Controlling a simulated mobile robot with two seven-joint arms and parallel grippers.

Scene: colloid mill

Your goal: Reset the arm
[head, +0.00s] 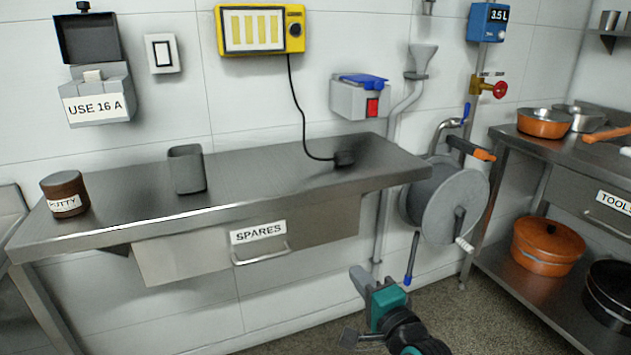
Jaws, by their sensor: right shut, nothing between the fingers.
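My right gripper (366,284) shows at the bottom centre of the head view, with its teal and black wrist coming up from the lower edge. My left gripper is not in view.
The steel table (110,222) holds a putty jar (64,193), a grey cup (187,169) and a black plug (344,159). A hose reel (455,205) hangs right of it. A right-hand shelf bears orange pots (547,247). Floor near my gripper looks open.

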